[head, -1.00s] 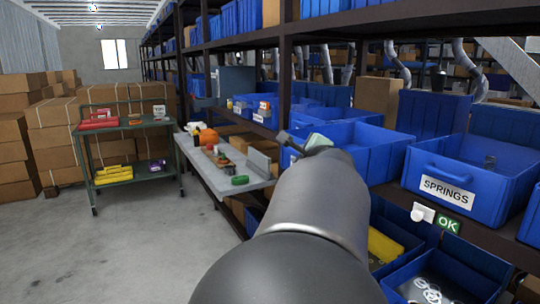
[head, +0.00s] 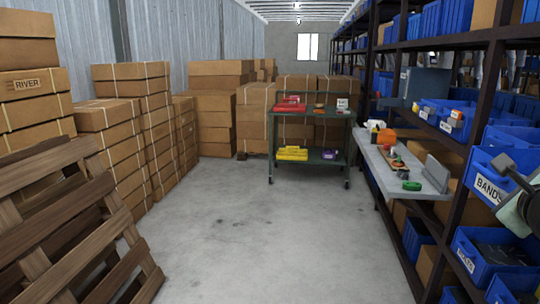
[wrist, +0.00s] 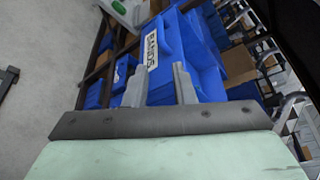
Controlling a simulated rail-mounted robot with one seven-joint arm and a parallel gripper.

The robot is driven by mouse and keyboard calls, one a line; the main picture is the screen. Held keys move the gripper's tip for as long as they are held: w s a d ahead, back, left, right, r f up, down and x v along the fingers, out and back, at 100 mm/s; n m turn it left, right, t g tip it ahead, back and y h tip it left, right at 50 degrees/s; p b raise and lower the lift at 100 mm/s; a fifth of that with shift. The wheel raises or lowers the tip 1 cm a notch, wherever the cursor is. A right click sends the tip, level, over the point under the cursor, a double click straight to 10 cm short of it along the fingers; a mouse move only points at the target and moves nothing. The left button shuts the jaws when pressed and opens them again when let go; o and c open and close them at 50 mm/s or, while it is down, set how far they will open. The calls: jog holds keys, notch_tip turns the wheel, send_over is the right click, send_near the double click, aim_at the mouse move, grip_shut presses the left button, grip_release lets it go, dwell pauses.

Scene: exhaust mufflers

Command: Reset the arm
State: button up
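My gripper (wrist: 158,82) shows in the wrist view with its two grey fingers apart and nothing between them. Beyond the fingers is a blue bin labelled BANDS (wrist: 165,50); I cannot tell how far off it is. In the head view only part of my gripper end (head: 520,190) shows at the right edge, in front of the shelving and partly covering the BANDS bin (head: 482,180). The rest of the arm is out of that picture.
The rack (head: 463,200) with blue bins runs along the right. A grey bench (head: 425,180) holds small items. A green cart (head: 310,135) stands at the back. Stacked cartons (head: 110,130) and a leaning wooden pallet (head: 75,230) line the left. The concrete floor (head: 260,240) between is clear.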

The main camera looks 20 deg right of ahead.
jog(key=w+a+f+n+g+y+p, duration=0.1)
jog(key=w+a+f+n+y+p, duration=0.2)
jog(key=a+n, duration=0.45)
jog(key=w+a+f+n+y+p, duration=0.1)
jog(key=w+a+f+n+y, duration=0.35)
jog(key=a, duration=0.55)
jog(key=w+a+f+n+g+y+p, duration=0.1)
jog(key=w+a+f+n+y+p, duration=0.25)
jog(key=a, duration=0.55)
jog(key=s+a+f+n+g+p, duration=0.2)
jog(key=s+a+f+n+g, duration=0.2)
jog(key=n, duration=0.5)
jog(key=s+a+f+n+g+p, duration=0.2)
jog(key=s+a+f+n+g, duration=0.1)
jog(key=s+a+n, duration=0.5)
jog(key=a+n+g, duration=0.1)
jog(key=a, duration=0.2)
jog(key=shift+a+f+g, duration=0.2)
jog(key=shift+f+g, duration=0.2)
